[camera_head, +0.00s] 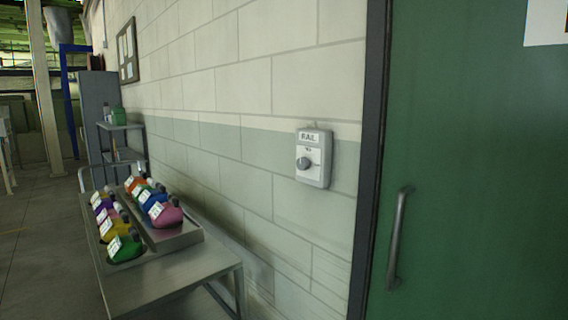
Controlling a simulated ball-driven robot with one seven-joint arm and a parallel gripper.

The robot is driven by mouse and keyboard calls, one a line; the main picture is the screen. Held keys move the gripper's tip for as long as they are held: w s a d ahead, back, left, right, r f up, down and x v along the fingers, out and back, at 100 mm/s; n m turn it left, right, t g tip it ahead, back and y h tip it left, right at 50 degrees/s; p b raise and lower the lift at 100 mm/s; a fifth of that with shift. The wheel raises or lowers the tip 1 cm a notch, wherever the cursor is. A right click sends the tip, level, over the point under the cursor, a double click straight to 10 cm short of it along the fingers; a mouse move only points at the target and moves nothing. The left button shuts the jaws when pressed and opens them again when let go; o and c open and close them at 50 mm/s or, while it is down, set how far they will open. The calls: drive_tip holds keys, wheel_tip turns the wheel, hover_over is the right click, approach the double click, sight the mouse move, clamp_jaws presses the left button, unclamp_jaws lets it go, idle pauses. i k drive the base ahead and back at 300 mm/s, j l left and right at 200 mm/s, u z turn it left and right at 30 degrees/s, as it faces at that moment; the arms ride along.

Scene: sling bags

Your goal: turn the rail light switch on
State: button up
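The rail light switch (313,158) is a small grey-white box on the block wall, left of the green door. A label on its upper part reads "RAIL". A round grey knob (303,163) sits on its front, with a small mark above it. The knob's setting is too small to tell. My gripper is not in view, and nothing touches the switch.
A green door (470,180) with a dark frame and a metal handle (398,238) stands at right. A metal table (175,280) with trays of several colourful bags is at lower left. A shelf (120,140) stands behind it. Open floor (35,240) lies at far left.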

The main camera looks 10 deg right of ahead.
sight(303, 163)
drive_tip(key=i+j, duration=0.1)
drive_tip(key=j, duration=0.85)
drive_tip(key=i+j+z, duration=0.1)
drive_tip(key=j, duration=0.35)
drive_tip(key=i+j+z, duration=0.1)
drive_tip(key=i+j, duration=0.65)
drive_tip(key=i, duration=0.1)
